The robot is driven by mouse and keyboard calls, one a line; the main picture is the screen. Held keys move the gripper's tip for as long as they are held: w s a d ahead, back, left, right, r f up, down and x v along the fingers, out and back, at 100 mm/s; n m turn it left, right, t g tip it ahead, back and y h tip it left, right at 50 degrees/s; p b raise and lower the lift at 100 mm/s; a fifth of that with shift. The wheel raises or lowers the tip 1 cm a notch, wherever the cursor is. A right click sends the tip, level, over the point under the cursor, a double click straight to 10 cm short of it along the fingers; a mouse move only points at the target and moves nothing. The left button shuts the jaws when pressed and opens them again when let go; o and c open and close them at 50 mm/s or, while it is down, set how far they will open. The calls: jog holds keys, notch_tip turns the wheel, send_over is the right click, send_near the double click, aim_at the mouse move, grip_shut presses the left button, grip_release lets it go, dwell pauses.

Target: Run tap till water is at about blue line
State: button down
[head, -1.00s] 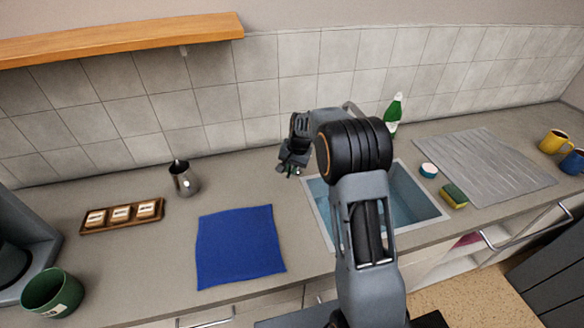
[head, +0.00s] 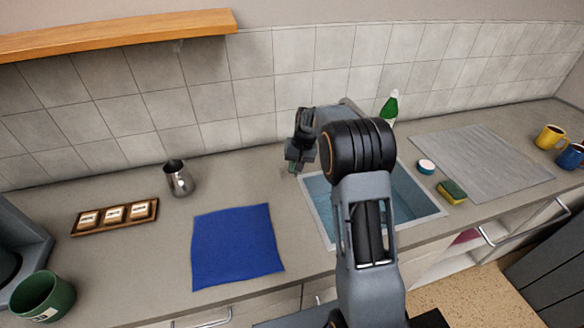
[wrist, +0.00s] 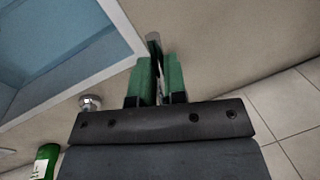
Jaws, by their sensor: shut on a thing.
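My gripper (head: 292,167) is at the left rim of the sink (head: 312,210), low over the counter. A round chrome piece (wrist: 90,102) sits beside the sink rim in the wrist view. The basin looks blue inside; I cannot tell the water level, and no separate blue line is visible.
A green bottle (head: 390,107) stands behind the sink. A blue cloth (head: 236,246) and a metal jug (head: 178,178) are left.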

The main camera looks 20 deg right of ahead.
jog(key=shift+d+n, duration=0.8)
jog(key=shift+n, duration=0.4)
jog(key=c, duration=1.2)
grip_release()
jog(key=shift+o, duration=0.2)
jog(key=shift+r, duration=0.1)
notch_tip(320, 180, up, 13)
jog(key=d+b, duration=0.1)
jog(key=d, duration=0.1)
jog(key=shift+d+r, duration=0.2)
jog(key=shift+d, duration=0.15)
